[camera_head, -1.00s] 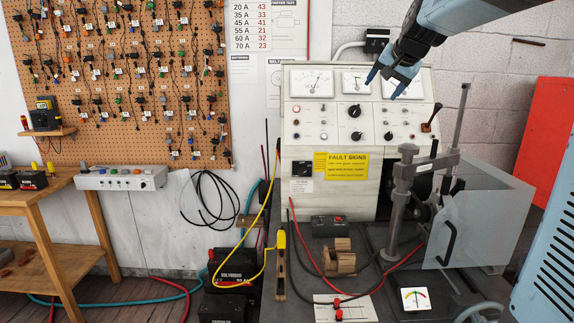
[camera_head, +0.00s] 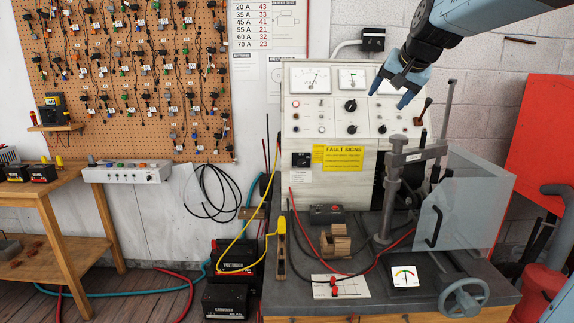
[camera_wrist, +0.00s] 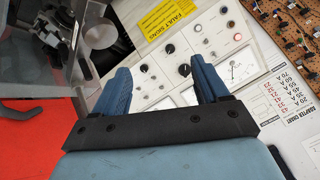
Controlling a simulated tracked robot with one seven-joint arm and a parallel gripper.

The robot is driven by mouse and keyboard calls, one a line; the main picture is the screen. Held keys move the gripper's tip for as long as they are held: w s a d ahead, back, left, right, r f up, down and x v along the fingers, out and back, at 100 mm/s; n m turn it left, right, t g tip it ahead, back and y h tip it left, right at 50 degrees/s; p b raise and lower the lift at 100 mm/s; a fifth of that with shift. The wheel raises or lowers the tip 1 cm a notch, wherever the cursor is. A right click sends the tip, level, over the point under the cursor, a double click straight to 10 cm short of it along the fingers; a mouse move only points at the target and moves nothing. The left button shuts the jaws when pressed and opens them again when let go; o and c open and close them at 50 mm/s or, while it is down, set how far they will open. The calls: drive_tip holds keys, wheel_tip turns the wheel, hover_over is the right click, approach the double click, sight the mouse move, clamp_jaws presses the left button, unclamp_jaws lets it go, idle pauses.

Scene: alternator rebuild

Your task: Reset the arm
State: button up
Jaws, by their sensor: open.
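My gripper (camera_head: 391,90) hangs at the upper right in the head view, in front of the test bench panel's gauges. Its two blue fingers point down and stand apart, with nothing between them. In the wrist view my gripper (camera_wrist: 162,82) shows both fingers spread over the cream control panel (camera_wrist: 160,72). The gripper hides part of the right-hand gauge.
A clear guard (camera_head: 470,205) and a grey clamp post (camera_head: 388,195) stand on the bench at right. A handwheel (camera_head: 464,298) is at its front. Black batteries (camera_head: 225,302) sit on the floor left of it. A red panel (camera_head: 545,140) stands at far right.

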drive_tip(key=s+f+n+g, duration=0.1)
drive_tip(key=s+f, duration=0.5)
drive_tip(key=s, duration=0.3)
drive_tip(key=s+a+f+n+g+h, duration=0.1)
drive_tip(key=s+f, duration=0.4)
drive_tip(key=s, duration=0.5)
drive_tip(key=s+f+n+g, duration=0.1)
drive_tip(key=s+f+n, duration=0.1)
drive_tip(key=s+f, duration=0.4)
drive_tip(key=s, duration=0.4)
drive_tip(key=shift+a+f+n+h, duration=0.3)
drive_tip(key=shift+a+f, duration=0.05)
drive_tip(key=w+r+m+t, duration=0.1)
drive_tip(key=w+r, duration=0.5)
drive_tip(key=w, duration=0.6)
drive_tip(key=w+r+m+t, duration=0.15)
drive_tip(key=w+r, duration=0.45)
drive_tip(key=w, duration=0.6)
drive_tip(key=w+r+m+t, duration=0.1)
drive_tip(key=w+r, duration=0.5)
drive_tip(key=w, duration=0.6)
drive_tip(key=m+y, duration=0.1)
drive_tip(key=m, duration=0.1)
approach(353, 104)
drive_tip(key=shift+t, duration=0.45)
drive_tip(key=x, duration=0.9)
drive_tip(key=shift+s+a+f, duration=0.1)
drive_tip(key=shift+s+f, duration=0.05)
drive_tip(key=shift+f, duration=0.15)
drive_tip(key=shift+c, duration=0.5)
